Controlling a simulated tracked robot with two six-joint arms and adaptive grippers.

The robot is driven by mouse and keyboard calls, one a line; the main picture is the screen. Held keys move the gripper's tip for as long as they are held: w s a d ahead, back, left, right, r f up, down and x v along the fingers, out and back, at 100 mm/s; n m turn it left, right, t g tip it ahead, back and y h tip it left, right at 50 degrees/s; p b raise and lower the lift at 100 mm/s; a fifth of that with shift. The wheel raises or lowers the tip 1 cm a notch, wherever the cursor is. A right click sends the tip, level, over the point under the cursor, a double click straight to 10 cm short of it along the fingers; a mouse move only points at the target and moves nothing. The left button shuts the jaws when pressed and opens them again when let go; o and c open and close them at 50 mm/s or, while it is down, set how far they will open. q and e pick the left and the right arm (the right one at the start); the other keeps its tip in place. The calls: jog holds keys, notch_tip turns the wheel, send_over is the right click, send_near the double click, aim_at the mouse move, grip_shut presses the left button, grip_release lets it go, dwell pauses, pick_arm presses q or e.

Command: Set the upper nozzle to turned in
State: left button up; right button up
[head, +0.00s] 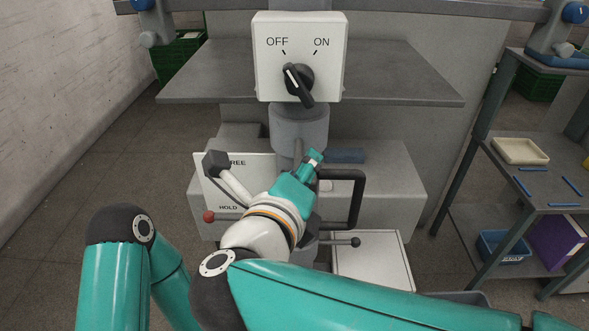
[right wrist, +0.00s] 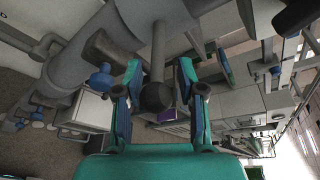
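My right gripper (head: 314,160) is in front of the machine's grey post in the head view. In the right wrist view its two fingers (right wrist: 160,98) are spread wide. A grey rod with a dark ball end (right wrist: 156,97) shows between them, without visible finger contact. A pale curved pipe with a dark block-like end (head: 216,163) rises left of my right wrist; it may be a nozzle, but I cannot tell whether it is the upper one. A black bent bar (head: 359,200) stands to the right of the gripper. My left gripper is out of view.
The switch (head: 298,82) points at OFF. A red-knobbed lever (head: 209,217) lies by HOLD on the FREE/HOLD plate (head: 236,170). A shelf (head: 520,195) stands on the right.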

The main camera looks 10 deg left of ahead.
jog(key=d+v, duration=0.1)
jog(key=v, duration=0.5)
jog(key=shift+s+a, duration=0.45)
jog(key=shift+a, duration=0.05)
